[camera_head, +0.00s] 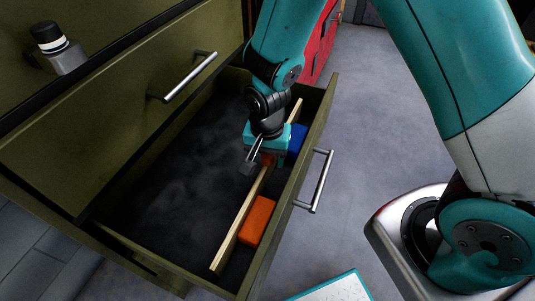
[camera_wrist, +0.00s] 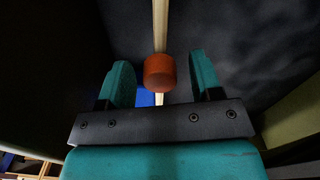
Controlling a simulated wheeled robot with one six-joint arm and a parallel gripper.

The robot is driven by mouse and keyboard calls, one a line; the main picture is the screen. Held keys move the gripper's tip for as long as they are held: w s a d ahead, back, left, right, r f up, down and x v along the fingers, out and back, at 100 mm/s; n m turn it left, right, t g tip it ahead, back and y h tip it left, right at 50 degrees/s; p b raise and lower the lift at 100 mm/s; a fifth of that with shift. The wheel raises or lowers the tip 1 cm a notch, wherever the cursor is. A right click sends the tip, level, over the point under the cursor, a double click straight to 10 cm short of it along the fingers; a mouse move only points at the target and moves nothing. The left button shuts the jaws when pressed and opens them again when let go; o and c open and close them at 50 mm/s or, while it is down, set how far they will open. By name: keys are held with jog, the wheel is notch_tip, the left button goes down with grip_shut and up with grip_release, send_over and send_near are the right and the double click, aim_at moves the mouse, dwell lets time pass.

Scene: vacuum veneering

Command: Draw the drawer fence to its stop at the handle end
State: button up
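The drawer fence (camera_head: 232,230) is a pale wooden strip standing in the open olive drawer (camera_head: 320,112). It runs roughly parallel to the handle-side wall, with a gap between them. An orange-red round knob (camera_wrist: 160,73) sits on the fence, and it is partly hidden by my gripper in the head view. My gripper (camera_head: 262,157) is over the fence inside the drawer. In the wrist view its two fingers are open, one on each side of the knob, with a visible gap on both sides. The drawer's bar handle (camera_head: 320,182) is outside, on the right.
An orange block (camera_head: 258,220) and a blue block (camera_head: 297,140) lie between the fence and the handle-side wall. The dark drawer floor (camera_head: 180,170) left of the fence is clear. A closed drawer's handle (camera_head: 188,78) juts out above. A white board (camera_head: 338,289) is at the bottom edge.

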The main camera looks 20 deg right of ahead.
notch_tip(320, 180, up, 18)
jog(key=p, duration=0.1)
jog(key=shift+f+p, duration=0.25)
jog(key=shift+p, duration=0.05)
notch_tip(320, 180, down, 18)
jog(key=p, duration=1.6)
jog(key=shift+r+p, duration=0.25)
jog(key=shift+p, duration=0.05)
